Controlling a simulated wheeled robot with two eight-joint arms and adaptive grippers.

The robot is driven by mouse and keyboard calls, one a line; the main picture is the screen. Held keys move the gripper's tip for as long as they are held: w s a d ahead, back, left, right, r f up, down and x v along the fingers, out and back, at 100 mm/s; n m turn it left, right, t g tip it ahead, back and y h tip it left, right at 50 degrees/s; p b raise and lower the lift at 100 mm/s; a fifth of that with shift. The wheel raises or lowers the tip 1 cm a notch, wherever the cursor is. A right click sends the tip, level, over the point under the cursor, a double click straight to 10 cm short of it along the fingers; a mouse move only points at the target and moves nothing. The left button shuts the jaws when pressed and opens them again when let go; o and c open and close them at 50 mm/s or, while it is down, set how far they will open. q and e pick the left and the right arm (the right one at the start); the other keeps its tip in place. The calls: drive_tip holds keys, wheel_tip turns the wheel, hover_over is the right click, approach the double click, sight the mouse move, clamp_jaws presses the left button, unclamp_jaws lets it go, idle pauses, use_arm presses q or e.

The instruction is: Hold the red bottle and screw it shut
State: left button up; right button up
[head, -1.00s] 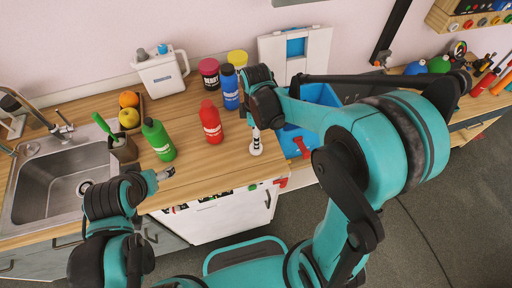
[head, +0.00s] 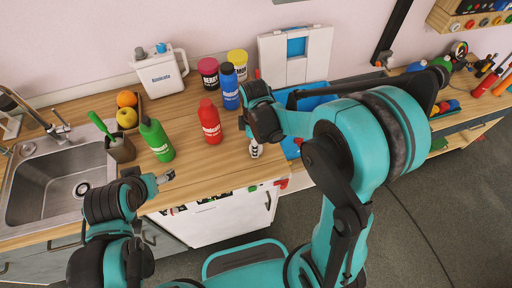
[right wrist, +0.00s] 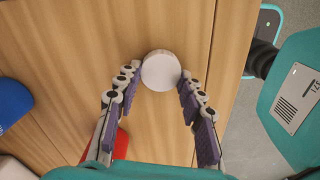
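The red bottle (head: 210,124) stands upright on the wooden counter; part of it shows behind the left finger in the right wrist view (right wrist: 121,146). My right gripper (head: 256,150) points down at the counter's right front, right of the bottle and apart from it. In the right wrist view, a round white cap (right wrist: 160,71) sits between the tips of my right gripper's fingers, close to both; whether they grip it is unclear. My left gripper (head: 165,177) is over the counter's front edge, left of the red bottle and empty; its finger opening is too small to judge.
A green bottle (head: 157,141) stands left of the red one, and a blue bottle (head: 229,88) behind it. Dark red (head: 208,73) and yellow (head: 238,62) jars stand at the back. A blue crate (head: 316,98) is at right, the sink (head: 50,182) at left.

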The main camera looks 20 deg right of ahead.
idle(0.3)
drive_tip(key=shift+r, duration=0.5)
drive_tip(key=r, duration=0.1)
drive_tip(key=r+p, duration=0.2)
drive_tip(key=r, duration=0.1)
drive_tip(key=shift+s+d, duration=0.2)
drive_tip(key=shift+s, duration=0.15)
use_arm(q)
wheel_tip(320, 180, up, 5)
drive_tip(key=p, duration=0.3)
drive_tip(key=shift+r, duration=0.1)
use_arm(e)
drive_tip(key=s+d+r, duration=0.4)
drive_tip(key=s+r, duration=0.2)
drive_tip(key=s, duration=0.3)
drive_tip(key=shift+s+d, duration=0.4)
